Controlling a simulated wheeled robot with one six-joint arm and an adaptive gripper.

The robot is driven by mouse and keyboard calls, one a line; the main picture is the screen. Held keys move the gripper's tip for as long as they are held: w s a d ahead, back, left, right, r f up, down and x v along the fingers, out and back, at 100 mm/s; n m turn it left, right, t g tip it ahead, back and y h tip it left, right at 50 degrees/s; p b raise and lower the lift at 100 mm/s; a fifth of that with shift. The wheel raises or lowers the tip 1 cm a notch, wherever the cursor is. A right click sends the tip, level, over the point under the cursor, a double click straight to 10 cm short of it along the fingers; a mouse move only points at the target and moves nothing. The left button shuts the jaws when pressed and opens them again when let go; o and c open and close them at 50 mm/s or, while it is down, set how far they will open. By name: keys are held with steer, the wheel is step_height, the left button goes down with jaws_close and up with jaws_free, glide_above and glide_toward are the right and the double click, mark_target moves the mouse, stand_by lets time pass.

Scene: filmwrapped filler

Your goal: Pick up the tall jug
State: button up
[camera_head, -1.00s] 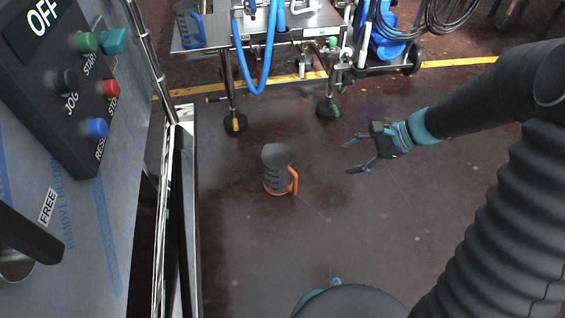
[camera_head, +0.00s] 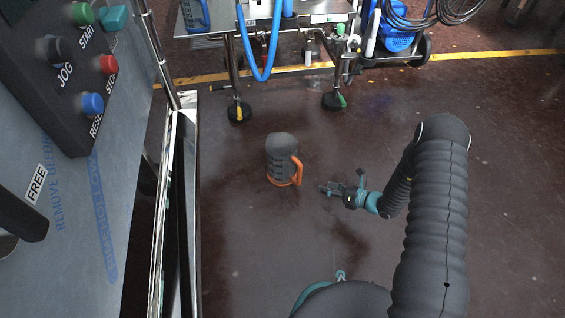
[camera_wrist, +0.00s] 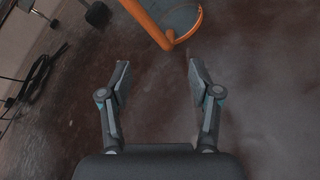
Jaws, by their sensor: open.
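The tall jug (camera_head: 281,158) is dark grey with an orange handle and orange base rim. The jug's orange handle and base rim (camera_wrist: 165,40) show at the top, beyond the fingertips. The jug's upper part is cut off there.
A control panel (camera_head: 85,70) and a metal-edged frame (camera_head: 180,200) stand at the left. A steel table (camera_head: 300,22) with blue hoses is behind the jug. A blue wheeled unit (camera_head: 398,40) is at the back right. The floor around the jug is clear.

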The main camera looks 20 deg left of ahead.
step_height(320, 180, down, 3)
steer(key=shift+s+r+m, duration=0.1)
steer(key=shift+s+m, duration=0.05)
steer(key=shift+m, duration=0.45)
steer(key=shift+a+f+t, duration=0.2)
steer(key=shift+f+t, duration=0.15)
steer(key=shift+t, duration=0.05)
steer(key=b, duration=0.1)
glide_toward(297, 183)
steer(key=w+a+f, duration=0.2)
steer(key=a+f, duration=0.1)
steer(key=a, duration=0.1)
steer(key=shift+w+a, duration=0.1)
steer(key=shift+w, duration=0.3)
steer(key=shift+s+b+x, duration=0.1)
steer(key=shift+b+x, duration=0.1)
steer(key=shift+x, duration=1.15)
steer(key=shift+s+b+x, duration=0.15)
steer(key=shift+b+x, duration=0.05)
steer(key=shift+x, duration=1.1)
steer(key=shift+a+r, duration=0.1)
steer(key=shift+r, duration=0.05)
jaws_close()
